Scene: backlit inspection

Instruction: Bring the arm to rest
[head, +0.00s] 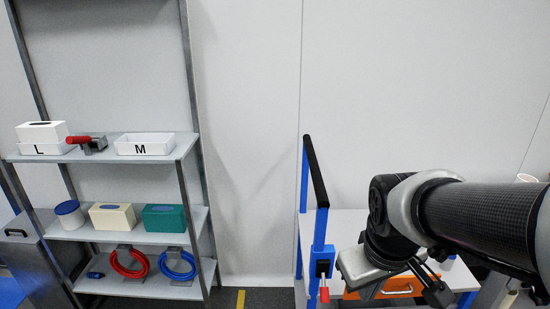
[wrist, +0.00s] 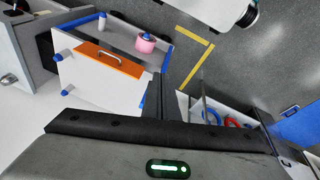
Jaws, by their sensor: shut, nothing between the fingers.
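My arm reaches in from the right edge of the head view and bends down over the workbench. My gripper (head: 436,291) is at the lower right of the head view, with its dark fingers shut and empty. I cannot tell the exact gap between the gripper and the bench.
A shelf rack (head: 125,226) at left holds bins, boxes, a tub and red and blue coils. Floor with a yellow line (wrist: 197,68) is open there.

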